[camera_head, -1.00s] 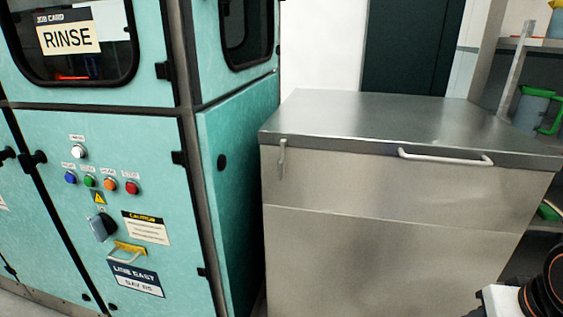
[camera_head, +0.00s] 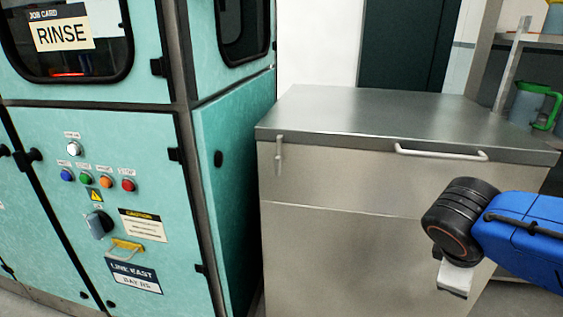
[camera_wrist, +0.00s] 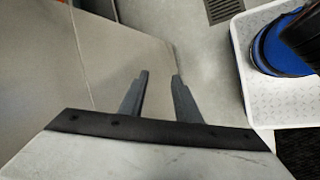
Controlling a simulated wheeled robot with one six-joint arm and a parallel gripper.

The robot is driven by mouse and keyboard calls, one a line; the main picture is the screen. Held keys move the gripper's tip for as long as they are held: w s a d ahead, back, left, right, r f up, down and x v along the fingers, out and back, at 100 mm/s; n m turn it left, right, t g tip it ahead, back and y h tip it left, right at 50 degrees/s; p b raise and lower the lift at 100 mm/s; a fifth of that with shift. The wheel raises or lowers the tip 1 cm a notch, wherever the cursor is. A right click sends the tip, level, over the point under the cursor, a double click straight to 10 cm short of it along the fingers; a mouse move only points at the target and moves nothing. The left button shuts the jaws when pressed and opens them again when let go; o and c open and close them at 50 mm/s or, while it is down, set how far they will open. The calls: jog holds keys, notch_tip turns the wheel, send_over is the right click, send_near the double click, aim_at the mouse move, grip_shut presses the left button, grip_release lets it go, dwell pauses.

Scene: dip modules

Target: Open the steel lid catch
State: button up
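The steel lid catch (camera_head: 279,153) is a small upright lever at the upper left of the steel cabinet's front, just under the lid edge. The steel lid (camera_head: 390,115) lies flat and closed on the cabinet (camera_head: 340,245), with a bar handle (camera_head: 440,154) on its front edge. My arm reaches in from the right in the head view, low in front of the cabinet and well right of the catch. In the wrist view my gripper (camera_wrist: 160,75) has its two dark fingers apart with nothing between them. The catch is not seen in the wrist view.
A teal machine (camera_head: 225,180) with buttons and a rotary switch stands left of the cabinet, with a narrow dark gap between. A shelf with a green-handled jug (camera_head: 526,105) is at the right. Floor with a drain grate (camera_wrist: 222,8) shows in the wrist view.

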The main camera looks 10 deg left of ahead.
jog(key=w+a+r+n+t+h, duration=0.2)
jog(key=w+a+r+n+t, duration=0.15)
jog(key=w+a+n, duration=0.35)
jog(key=n+t+y, duration=0.7)
jog(key=n+t, duration=0.3)
jog(key=n, duration=0.7)
send_near(277, 163)
jog(key=w, duration=1.1)
jog(key=shift+w+f, duration=0.1)
jog(key=shift+f, duration=0.05)
jog(key=shift+c, duration=0.6)
grip_shut()
